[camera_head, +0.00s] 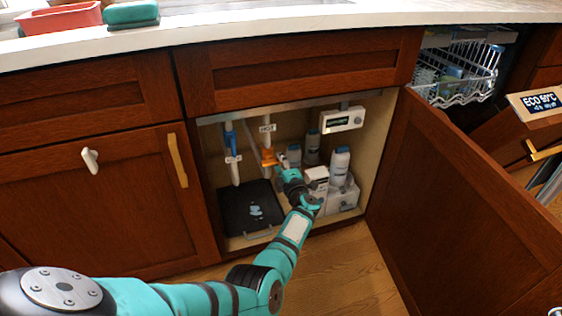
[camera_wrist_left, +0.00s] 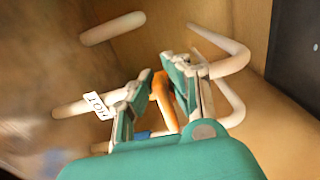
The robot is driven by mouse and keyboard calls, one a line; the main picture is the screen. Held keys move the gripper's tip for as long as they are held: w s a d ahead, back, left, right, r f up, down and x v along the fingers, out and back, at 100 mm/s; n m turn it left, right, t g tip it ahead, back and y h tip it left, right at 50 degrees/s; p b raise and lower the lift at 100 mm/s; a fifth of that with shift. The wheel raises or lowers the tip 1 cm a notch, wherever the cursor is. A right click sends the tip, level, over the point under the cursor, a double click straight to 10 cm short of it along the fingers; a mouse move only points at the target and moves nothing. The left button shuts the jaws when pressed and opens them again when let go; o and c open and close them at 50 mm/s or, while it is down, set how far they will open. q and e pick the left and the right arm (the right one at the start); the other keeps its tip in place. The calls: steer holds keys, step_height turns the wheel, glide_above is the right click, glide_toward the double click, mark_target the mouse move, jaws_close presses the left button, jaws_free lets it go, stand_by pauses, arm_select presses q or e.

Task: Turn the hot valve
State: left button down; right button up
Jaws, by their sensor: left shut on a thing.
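The hot valve (camera_head: 268,157) has an orange handle on a white pipe below a HOT label (camera_head: 267,128), inside the open cabinet under the counter. My left gripper (camera_head: 279,166) reaches in and is at the handle. In the left wrist view the orange handle (camera_wrist_left: 163,98) stands between the two fingers of my left gripper (camera_wrist_left: 158,92), which is shut on it. The HOT tag (camera_wrist_left: 98,105) hangs on the pipe beside it. The fingers partly hide the handle. My right gripper is not in view.
A blue-handled valve (camera_head: 231,143) on another pipe is to the left. A black tray (camera_head: 252,207) lies on the cabinet floor. Bottles (camera_head: 340,165) stand at the right, below a white box (camera_head: 342,119). The open cabinet door (camera_head: 460,200) bounds the right side.

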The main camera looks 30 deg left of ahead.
arm_select(q)
steer(key=shift+s+a, duration=0.2)
steer(key=shift+a, duration=0.15)
steer(key=c, duration=1.3)
jaws_free()
steer(key=shift+o, duration=0.2)
steer(key=shift+s+a+f, duration=0.1)
